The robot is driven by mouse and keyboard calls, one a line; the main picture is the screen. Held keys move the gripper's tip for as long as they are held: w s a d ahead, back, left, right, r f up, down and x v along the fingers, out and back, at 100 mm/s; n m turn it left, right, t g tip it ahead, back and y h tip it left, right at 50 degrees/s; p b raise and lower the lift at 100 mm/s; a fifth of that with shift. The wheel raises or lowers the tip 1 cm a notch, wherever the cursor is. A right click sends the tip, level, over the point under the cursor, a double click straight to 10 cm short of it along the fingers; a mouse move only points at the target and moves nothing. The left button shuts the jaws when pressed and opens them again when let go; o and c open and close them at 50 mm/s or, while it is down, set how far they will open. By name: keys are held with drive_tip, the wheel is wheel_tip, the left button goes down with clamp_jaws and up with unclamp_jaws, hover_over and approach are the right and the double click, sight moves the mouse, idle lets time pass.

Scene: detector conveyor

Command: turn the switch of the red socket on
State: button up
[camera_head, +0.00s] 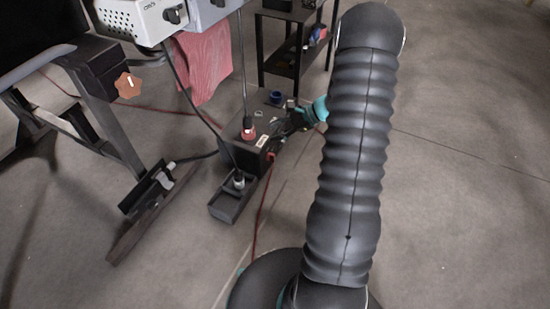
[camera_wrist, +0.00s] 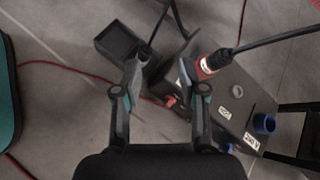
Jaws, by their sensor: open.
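A black power box (camera_head: 237,149) stands on the floor; it also shows in the wrist view (camera_wrist: 236,108). The red socket (camera_head: 248,133) is on its top, with a black plug and cable in it. It shows in the wrist view (camera_wrist: 208,66) just right of my right finger. A small red part (camera_wrist: 170,101), possibly the switch, sits at the box's side edge between my fingers; whether it is on or off cannot be told. My gripper (camera_wrist: 161,66) is open and empty above this side of the box. It shows small in the head view (camera_head: 284,124).
A dark open tray-like block (camera_head: 233,205) lies beside the box. A blue socket (camera_wrist: 264,123) is on the box's far end. A black shelf (camera_head: 296,45) stands behind. Cables hang and cross the floor. Open floor lies to the right.

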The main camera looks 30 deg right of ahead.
drive_tip(key=d+f+m+t, duration=0.3)
drive_tip(key=d+f+m, duration=0.3)
drive_tip(key=f, duration=0.5)
drive_tip(key=m+t+h, duration=0.1)
drive_tip(key=m+t, duration=0.1)
drive_tip(key=m, duration=0.1)
approach(271, 158)
drive_tip(key=b+x, duration=0.1)
drive_tip(key=x, duration=0.7)
drive_tip(key=shift+w+d+f+b, duration=0.15)
drive_tip(key=shift+w+f+b, duration=0.15)
drive_tip(key=shift+w, duration=0.1)
drive_tip(key=shift+d, duration=0.1)
clamp_jaws()
